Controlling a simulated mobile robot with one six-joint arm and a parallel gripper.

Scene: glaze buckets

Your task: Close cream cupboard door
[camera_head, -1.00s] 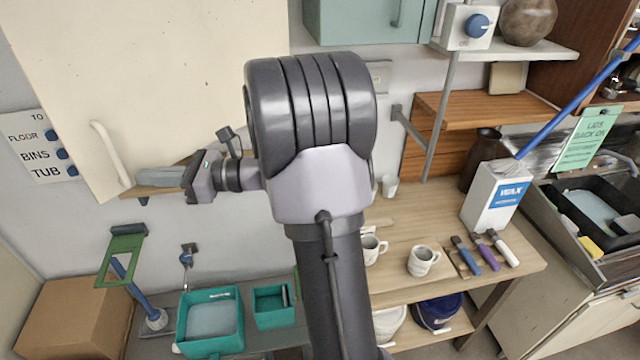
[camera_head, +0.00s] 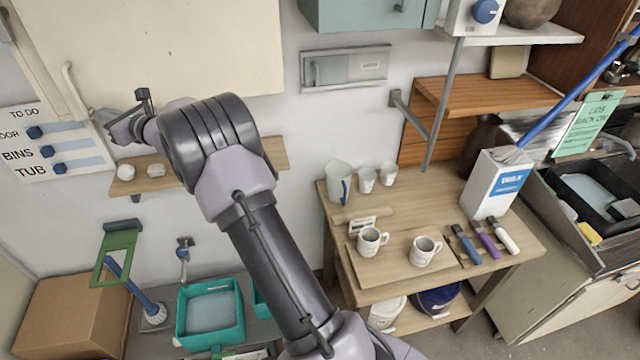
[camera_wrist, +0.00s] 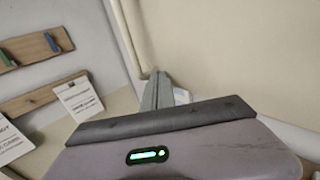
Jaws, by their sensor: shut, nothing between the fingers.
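The cream cupboard door (camera_head: 160,45) hangs at the upper left in the head view, its lower edge nearly parallel to the wall. Its pale bar handle (camera_head: 74,92) is near the left edge. I cannot tell whether the door is fully shut. My gripper (camera_head: 113,118) is just below the door's lower left corner, right of the handle. In the wrist view my gripper (camera_wrist: 159,88) has its fingers together and empty, close to a cream surface (camera_wrist: 220,50). Whether the fingers touch it is unclear.
A narrow wooden shelf (camera_head: 150,184) with small white items is below my gripper. A to-do board (camera_head: 55,145) is on the wall at left. A wooden table (camera_head: 400,215) with mugs stands at right, and teal tubs (camera_head: 210,315) sit low in the middle.

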